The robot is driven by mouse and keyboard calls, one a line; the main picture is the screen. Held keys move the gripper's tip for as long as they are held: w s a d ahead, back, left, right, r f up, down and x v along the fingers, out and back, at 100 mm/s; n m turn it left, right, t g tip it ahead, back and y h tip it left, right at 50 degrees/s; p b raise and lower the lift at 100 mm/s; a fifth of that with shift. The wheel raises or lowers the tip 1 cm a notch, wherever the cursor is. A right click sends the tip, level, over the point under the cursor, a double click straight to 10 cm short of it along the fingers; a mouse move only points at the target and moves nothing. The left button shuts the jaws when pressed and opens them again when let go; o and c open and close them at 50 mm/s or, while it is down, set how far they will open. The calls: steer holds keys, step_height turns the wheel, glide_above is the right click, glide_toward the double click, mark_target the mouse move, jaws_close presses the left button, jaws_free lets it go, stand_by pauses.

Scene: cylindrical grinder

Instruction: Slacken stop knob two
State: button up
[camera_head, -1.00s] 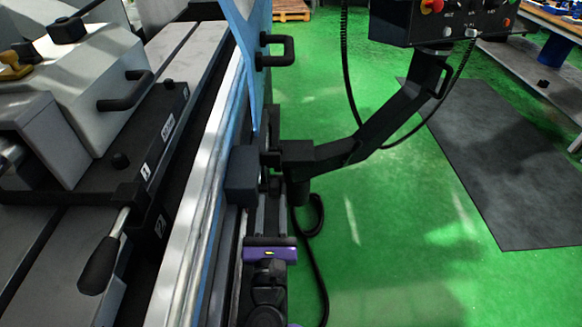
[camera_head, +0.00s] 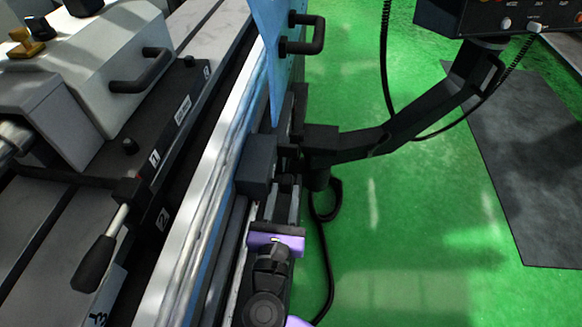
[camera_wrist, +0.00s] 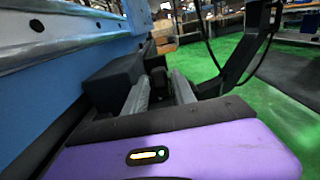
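My gripper (camera_head: 284,190) has a purple and black body and points forward along the machine's right side. Its two grey fingers also show in the wrist view (camera_wrist: 160,85), apart from each other. A small dark part (camera_wrist: 158,80) shows between them, beyond the tips; I cannot tell whether they touch it. A dark square block (camera_head: 257,165) is just left of the fingers, also in the wrist view (camera_wrist: 115,80). Labels "1" (camera_head: 155,157) and "2" (camera_head: 163,218) are on the machine's black side. A small black knob (camera_head: 130,146) stands near label 1. I cannot tell which part is stop knob two.
A black lever (camera_head: 94,264) juts out at the left. A blue panel with a black handle (camera_head: 305,34) stands ahead. A black pendant arm (camera_head: 400,125) with a hanging cable crosses to the control box (camera_head: 480,18).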

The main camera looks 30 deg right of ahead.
steer(key=x, duration=0.7)
steer(key=shift+c, duration=0.4)
jaws_close()
